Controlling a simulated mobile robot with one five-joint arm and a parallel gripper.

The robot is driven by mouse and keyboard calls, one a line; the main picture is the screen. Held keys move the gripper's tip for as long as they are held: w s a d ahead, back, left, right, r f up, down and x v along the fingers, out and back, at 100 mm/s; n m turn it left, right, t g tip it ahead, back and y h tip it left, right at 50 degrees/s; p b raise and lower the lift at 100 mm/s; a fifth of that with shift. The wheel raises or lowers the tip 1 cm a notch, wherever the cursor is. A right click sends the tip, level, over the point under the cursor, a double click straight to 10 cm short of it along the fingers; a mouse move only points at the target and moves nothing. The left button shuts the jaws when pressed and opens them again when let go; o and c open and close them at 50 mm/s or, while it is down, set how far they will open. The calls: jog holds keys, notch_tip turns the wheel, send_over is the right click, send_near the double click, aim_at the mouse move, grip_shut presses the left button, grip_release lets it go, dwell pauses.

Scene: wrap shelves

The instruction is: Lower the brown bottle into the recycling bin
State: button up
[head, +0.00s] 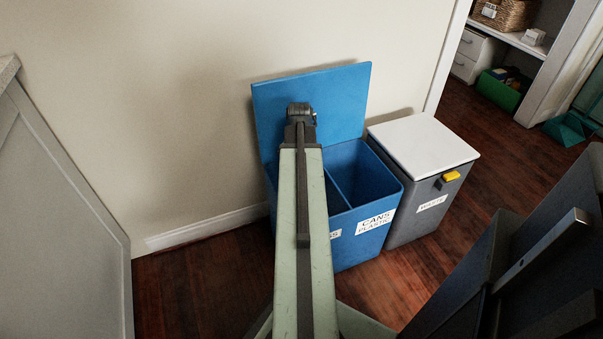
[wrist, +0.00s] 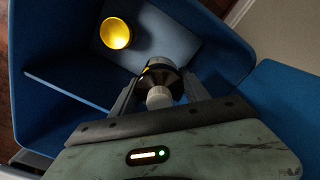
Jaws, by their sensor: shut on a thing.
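In the wrist view my gripper (wrist: 160,86) is shut on the brown bottle (wrist: 162,76), which looks dark and has a pale cap or neck toward me. Its far end points down into the blue recycling bin (wrist: 30,120); I cannot tell how deep it is or which compartment it is over. In the head view the recycling bin (head: 376,192) stands against the wall with its lid (head: 345,95) raised. A divider splits it; the right part is labelled "CANS PLASTIC", and the left label is mostly hidden. My arm hides the gripper, bottle and part of the left compartment there.
A round yellow thing (wrist: 115,33) lies at the bottom inside the bin. A grey waste bin (head: 425,205) with a closed white lid stands close to its right. A grey panel (head: 60,220) is at the left. Wood floor (head: 190,285) is clear left of the bin.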

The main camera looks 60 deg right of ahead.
jog(key=shift+f+b, duration=5.45)
jog(key=shift+f, duration=0.25)
jog(key=shift+r, duration=0.1)
jog(key=o, duration=1.6)
jog(key=shift+c, duration=0.2)
notch_tip(320, 180, up, 8)
jog(key=p, duration=0.8)
